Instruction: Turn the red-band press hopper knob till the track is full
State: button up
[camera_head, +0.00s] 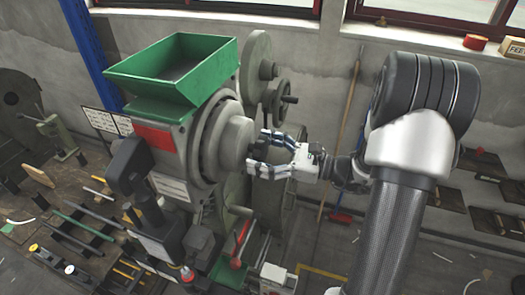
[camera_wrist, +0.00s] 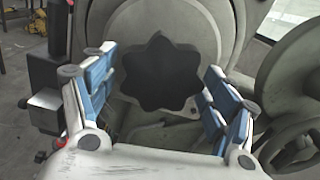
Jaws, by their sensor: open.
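The press has a red band (camera_head: 155,137) under a green hopper (camera_head: 172,66). A large round grey housing (camera_head: 228,143) faces right on its side. The dark lobed knob (camera_wrist: 164,72) sits at the housing's centre in the wrist view; in the head view it is mostly hidden behind my fingers. My gripper (camera_head: 268,152) is open at the housing's face, and in the wrist view its blue-padded fingers (camera_wrist: 158,92) stand on either side of the knob. Gaps show between pads and knob. I cannot make out the track or its fill.
A bench (camera_head: 60,215) with several tools lies at the left. A grey handwheel (camera_head: 280,100) stands behind the housing, close to my gripper. A broom (camera_head: 340,150) leans on the wall. Shelves with small items are at the right.

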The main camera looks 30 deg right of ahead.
jog(key=c, duration=1.1)
jog(key=shift+f+n+b, duration=0.15)
jog(key=shift+n+b, duration=0.35)
jog(key=shift+b, duration=0.15)
jog(key=shift+n+b, duration=0.4)
jog(key=shift+b, duration=0.05)
jog(key=o, duration=1.1)
jog(key=shift+d, duration=0.15)
jog(key=v, duration=1.2)
jog(key=shift+r, duration=0.2)
